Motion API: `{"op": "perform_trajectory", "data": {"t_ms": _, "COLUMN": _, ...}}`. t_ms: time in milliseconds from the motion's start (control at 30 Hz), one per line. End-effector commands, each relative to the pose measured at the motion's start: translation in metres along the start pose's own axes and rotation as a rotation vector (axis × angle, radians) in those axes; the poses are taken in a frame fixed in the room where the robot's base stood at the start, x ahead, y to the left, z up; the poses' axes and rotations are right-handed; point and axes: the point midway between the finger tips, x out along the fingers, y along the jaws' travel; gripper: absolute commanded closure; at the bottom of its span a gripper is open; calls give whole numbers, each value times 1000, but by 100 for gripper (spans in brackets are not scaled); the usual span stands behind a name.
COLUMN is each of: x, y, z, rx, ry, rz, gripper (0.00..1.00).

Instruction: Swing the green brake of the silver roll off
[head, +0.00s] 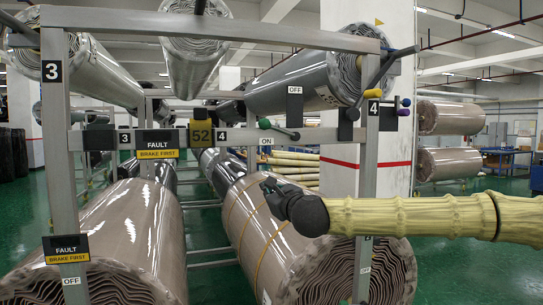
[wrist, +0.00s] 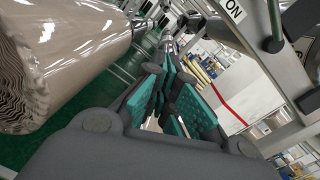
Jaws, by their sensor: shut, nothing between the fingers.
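The silver roll (head: 300,85) lies on the upper level at the right, its wound end facing me. The brake's green knob (head: 264,124) is on a dark lever that slants slightly down to a pivot at its right. An ON label (head: 265,141) is just below the knob; an OFF label (head: 294,89) is above the lever. My gripper (head: 272,186) is below the lever, apart from it. In the wrist view its teal-padded fingers (wrist: 170,70) are shut and empty. That view also shows a dark lever (wrist: 274,20) beside the ON label (wrist: 234,10); its knob is out of frame.
A steel upright (head: 367,160) stands behind my arm. Brown rolls (head: 260,230) fill the lower level. More knobs, one purple (head: 404,112), are on the right. FAULT / BRAKE FIRST signs (head: 158,144) hang on the left posts. A red-striped white pillar (head: 375,40) stands behind.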

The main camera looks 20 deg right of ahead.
Motion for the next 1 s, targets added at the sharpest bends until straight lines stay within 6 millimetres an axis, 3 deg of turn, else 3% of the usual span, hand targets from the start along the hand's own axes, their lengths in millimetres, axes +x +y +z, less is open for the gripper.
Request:
{"op": "perform_trajectory", "data": {"t_ms": 33, "x": -5, "y": -26, "z": 22, "rx": 51, "ry": -22, "rz": -30, "gripper": 100}}
{"op": "perform_trajectory", "data": {"t_ms": 100, "x": -10, "y": -50, "z": 40, "rx": 107, "ry": -45, "rz": -58, "gripper": 100}}
{"op": "perform_trajectory", "data": {"t_ms": 233, "x": -17, "y": -75, "z": 60, "rx": 166, "ry": -71, "rz": -86, "gripper": 100}}
{"op": "perform_trajectory", "data": {"t_ms": 467, "x": -2, "y": -82, "z": 67, "rx": 179, "ry": -75, "rz": -91, "gripper": 100}}
{"op": "perform_trajectory", "data": {"t_ms": 1000, "x": 81, "y": -89, "z": 74, "rx": 176, "ry": -74, "rz": -90, "gripper": 100}}
